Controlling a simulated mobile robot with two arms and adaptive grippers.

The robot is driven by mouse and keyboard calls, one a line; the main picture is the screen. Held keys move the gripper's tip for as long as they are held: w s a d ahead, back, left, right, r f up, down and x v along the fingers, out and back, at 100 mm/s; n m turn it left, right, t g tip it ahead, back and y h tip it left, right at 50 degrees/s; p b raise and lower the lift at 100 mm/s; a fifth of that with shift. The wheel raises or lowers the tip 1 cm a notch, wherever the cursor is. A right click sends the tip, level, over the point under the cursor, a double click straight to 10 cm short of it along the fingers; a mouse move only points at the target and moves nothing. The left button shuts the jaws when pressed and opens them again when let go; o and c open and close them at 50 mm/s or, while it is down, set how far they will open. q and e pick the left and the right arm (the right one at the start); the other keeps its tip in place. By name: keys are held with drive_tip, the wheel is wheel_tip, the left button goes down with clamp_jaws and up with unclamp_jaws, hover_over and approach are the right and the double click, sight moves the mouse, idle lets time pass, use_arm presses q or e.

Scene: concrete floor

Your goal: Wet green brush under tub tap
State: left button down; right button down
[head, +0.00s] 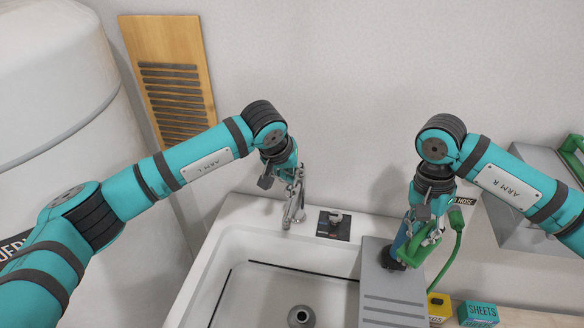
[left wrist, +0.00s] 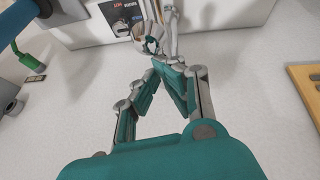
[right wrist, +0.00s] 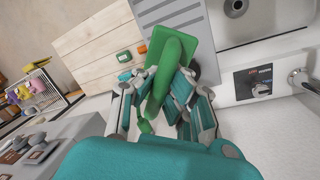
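The green brush (head: 428,241) is in my right gripper (head: 424,226), above the grey ribbed board at the tub's right side. In the right wrist view the fingers close on both sides of the brush (right wrist: 168,62). Its underside is hidden. The metal tap (head: 292,212) stands at the tub's back rim; it also shows in the left wrist view (left wrist: 150,38). My left gripper (head: 290,175) is just above it. Its fingers converge and look shut (left wrist: 165,72); I cannot tell whether they touch the tap. The white tub (head: 232,240) has a round drain; no water is visible.
A black panel with a lever (head: 334,224) sits right of the tap. The ribbed board (head: 392,300) covers the tub's right side. A blue item with a dark base (head: 396,247) is beside the brush. A green hose (head: 457,242) and small boxes (head: 478,312) are further right.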

use_arm(q)
drive_tip(key=shift+s+d+f, duration=0.1)
drive_tip(key=shift+s+f, duration=0.2)
drive_tip(key=shift+f, duration=0.1)
use_arm(e)
drive_tip(key=shift+s, duration=0.2)
drive_tip(key=shift+w+d, duration=0.1)
drive_tip(key=shift+w, duration=0.1)
use_arm(q)
drive_tip(key=w+v, duration=0.1)
drive_tip(key=v, duration=1.1)
drive_tip(key=shift+r, duration=0.35)
drive_tip(key=shift+s, duration=0.15)
